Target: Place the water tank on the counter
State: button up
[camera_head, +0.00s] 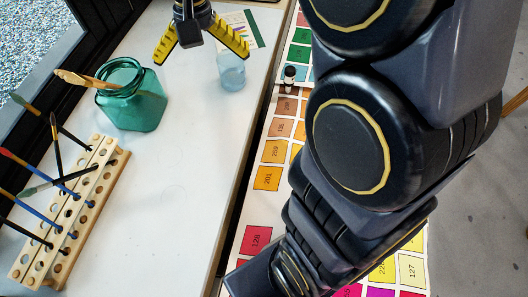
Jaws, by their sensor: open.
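A teal glass jar (135,98) stands upright on the white counter (175,195), with a wooden-handled tool (85,80) lying across its mouth. A small clear, pale blue glass vessel (231,73) stands near the counter's right edge. I cannot tell for certain which of the two is the water tank. My gripper (203,47) is at the top of the view, its two yellow fingers spread wide and nothing seen between them. It is behind and right of the teal jar; the right finger is just above the clear vessel in the picture. My gripper's upper part is cut off.
A wooden rack (75,215) of several paintbrushes stands at the lower left. A printed card (243,30) lies behind my gripper. Colour swatch sheets (265,178) and a small dark bottle (288,78) are right of the counter. The counter's middle and front are clear.

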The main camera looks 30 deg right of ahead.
jog(key=s+a+f+n, duration=0.1)
jog(key=s+n, duration=0.1)
jog(key=s, duration=0.8)
jog(key=s+a+f+n+g, duration=0.1)
jog(key=s+f+n, duration=0.1)
jog(key=s, duration=0.9)
jog(key=shift+f+n+h, duration=0.15)
jog(key=shift+n+h, duration=0.15)
jog(key=shift+n, duration=0.5)
